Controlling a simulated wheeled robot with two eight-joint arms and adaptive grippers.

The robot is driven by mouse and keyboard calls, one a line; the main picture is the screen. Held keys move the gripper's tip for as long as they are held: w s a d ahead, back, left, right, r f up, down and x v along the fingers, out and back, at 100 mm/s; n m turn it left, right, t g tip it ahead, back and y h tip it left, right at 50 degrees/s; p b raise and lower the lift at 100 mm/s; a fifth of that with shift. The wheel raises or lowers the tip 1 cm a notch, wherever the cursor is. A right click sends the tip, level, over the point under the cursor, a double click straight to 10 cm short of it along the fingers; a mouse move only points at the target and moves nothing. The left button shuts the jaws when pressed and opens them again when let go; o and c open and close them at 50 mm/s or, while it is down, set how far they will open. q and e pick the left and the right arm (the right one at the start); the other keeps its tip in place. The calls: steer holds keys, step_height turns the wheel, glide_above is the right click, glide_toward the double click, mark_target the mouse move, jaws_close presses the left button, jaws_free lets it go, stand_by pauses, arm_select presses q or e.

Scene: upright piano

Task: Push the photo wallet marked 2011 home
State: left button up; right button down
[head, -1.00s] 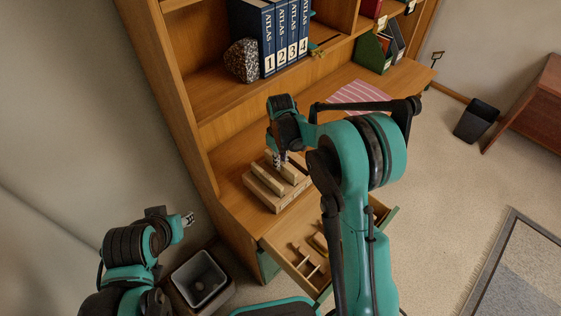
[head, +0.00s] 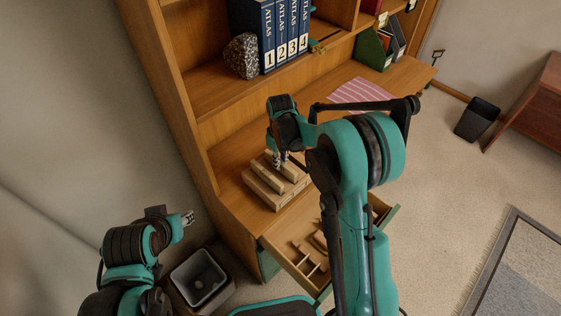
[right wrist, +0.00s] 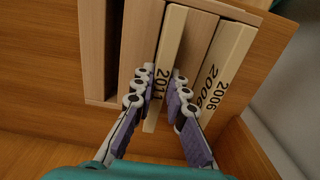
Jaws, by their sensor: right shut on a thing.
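The photo wallet marked 2011 (right wrist: 161,78) is a pale, narrow block with dark digits in the right wrist view. It juts out from a wooden holder (head: 264,194) on the desk, towards my wrist camera. My right gripper (right wrist: 162,80) is shut on it, with one finger along each side. In the head view the right gripper (head: 281,160) is over the holder, partly hidden by my arm. A wallet marked 2006 (right wrist: 222,70) stands to its right, also jutting out. My left gripper (head: 188,218) is far off at lower left, too small to judge its opening.
An open drawer (head: 300,268) with dividers is below the desk (head: 228,165). A speckled stone (head: 241,56) and blue atlases (head: 282,36) stand on the shelf above. A striped pink cloth (head: 358,92) lies on the desk. A grey bin (head: 199,279) is at lower left.

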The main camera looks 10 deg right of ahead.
steer(key=c, duration=1.5)
jaws_free()
steer(key=shift+o, duration=0.2)
step_height(320, 180, up, 12)
